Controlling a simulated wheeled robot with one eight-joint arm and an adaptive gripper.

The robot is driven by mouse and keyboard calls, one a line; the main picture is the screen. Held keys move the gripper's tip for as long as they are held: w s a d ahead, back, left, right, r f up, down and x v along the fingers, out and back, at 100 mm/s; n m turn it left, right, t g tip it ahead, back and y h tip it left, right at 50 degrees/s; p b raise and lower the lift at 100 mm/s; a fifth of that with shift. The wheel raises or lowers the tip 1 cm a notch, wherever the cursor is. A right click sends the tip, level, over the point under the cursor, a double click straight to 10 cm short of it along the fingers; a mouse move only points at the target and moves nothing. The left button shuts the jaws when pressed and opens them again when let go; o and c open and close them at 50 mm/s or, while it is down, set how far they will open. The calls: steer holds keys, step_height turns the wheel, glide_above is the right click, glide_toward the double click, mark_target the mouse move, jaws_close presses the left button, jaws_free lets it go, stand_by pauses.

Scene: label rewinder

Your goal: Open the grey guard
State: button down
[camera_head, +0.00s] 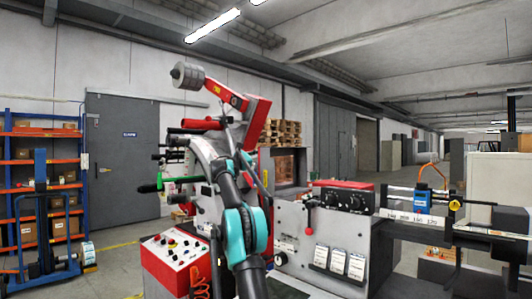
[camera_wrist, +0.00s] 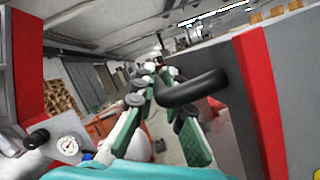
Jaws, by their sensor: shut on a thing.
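The grey guard shows in the wrist view as a grey panel (camera_wrist: 228,70) with a red edge strip (camera_wrist: 262,100). A curved black handle (camera_wrist: 190,90) stands out from it. My gripper (camera_wrist: 160,96), with green-padded fingers, is shut on this handle; the exact contact is partly hidden by the handle and fingers. In the head view my teal and black arm reaches up to the grey and red machine (camera_head: 207,150). My gripper cannot be made out clearly there, among the machine parts and arm links. How far the guard stands open cannot be told.
A red control box (camera_head: 170,262) stands low in front of the machine. A grey unit with a red top (camera_head: 340,200) is to the right. A blue and orange shelf (camera_head: 40,190) stands at left. Open floor shows between shelf and machine.

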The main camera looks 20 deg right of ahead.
steer(key=c, duration=1.8)
jaws_free()
steer(key=shift+c, duration=0.2)
steer(key=v, duration=1.2)
steer(key=shift+f, duration=0.1)
